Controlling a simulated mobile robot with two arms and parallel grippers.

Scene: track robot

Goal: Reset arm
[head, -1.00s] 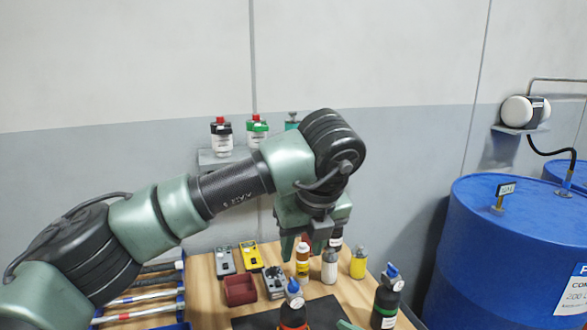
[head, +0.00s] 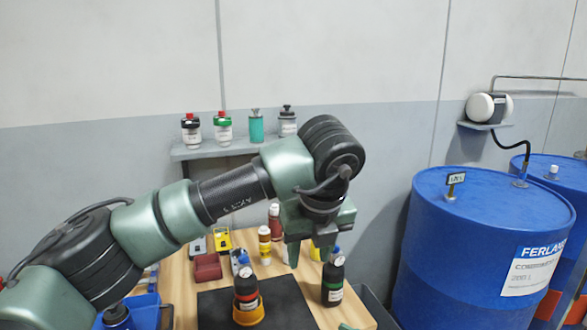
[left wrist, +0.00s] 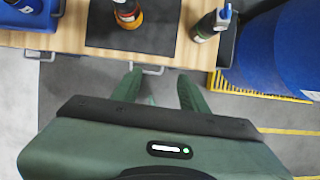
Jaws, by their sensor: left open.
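My left arm comes in from the left of the head view, green and black, bent at a high elbow. My left gripper (head: 309,252) points down at its end, open and empty. In the left wrist view the two green fingers of the left gripper (left wrist: 160,76) are spread apart with nothing between them. There they show over the floor just in front of the table's front edge. The fingertips partly overlap the bottles behind them in the head view.
The wooden table (head: 178,291) holds a black mat (head: 292,303), a dark bottle in an orange base (head: 246,290), another dark bottle (head: 333,282) and a red bin (head: 207,268). Blue barrels (head: 470,255) stand at right. A wall shelf (head: 215,150) carries several jars.

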